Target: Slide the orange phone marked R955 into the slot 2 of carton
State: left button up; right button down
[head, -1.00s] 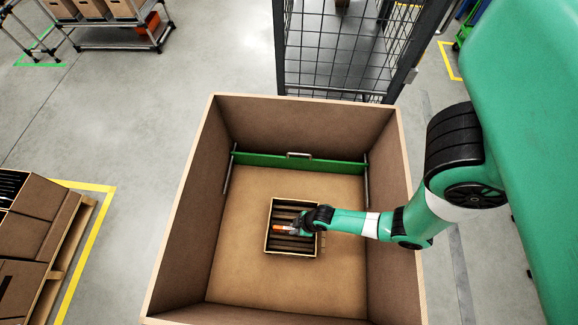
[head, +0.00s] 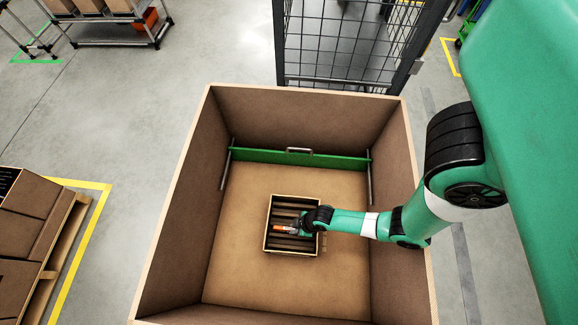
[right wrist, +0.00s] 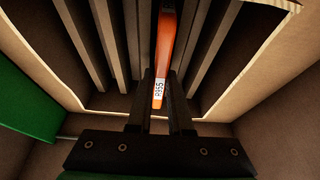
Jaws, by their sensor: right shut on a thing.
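The orange phone (right wrist: 165,50) shows in the right wrist view with a white label reading R955 at its near end. It also shows as a small orange strip (head: 284,228) in the head view. My right gripper (right wrist: 161,95) is shut on the phone's near end. The carton (head: 267,236) is a small open box with several dark slots split by parallel dividers (right wrist: 201,50). The phone lies in line with the dividers, at the carton's slots; how deep it sits I cannot tell. Slot numbers are not readable. My left gripper is not in view.
The carton stands on the floor of a large open brown bin (head: 230,275) with high walls. A green bar (head: 270,158) with a handle crosses the bin's far side. Bare bin floor surrounds the carton. A pallet with cartons (head: 35,225) stands outside at the left.

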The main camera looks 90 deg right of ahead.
jog(key=shift+f, duration=0.3)
dwell(0.5)
dwell(0.4)
jog(key=c, duration=0.8)
grip_release()
jog(key=shift+o, duration=0.2)
jog(key=p+v, duration=0.6)
jog(key=v, duration=0.5)
jog(key=shift+r, duration=0.3)
jog(key=shift+s, duration=0.15)
notch_tip(320, 180, up, 7)
jog(key=p, duration=0.7)
jog(key=shift+p, duration=0.35)
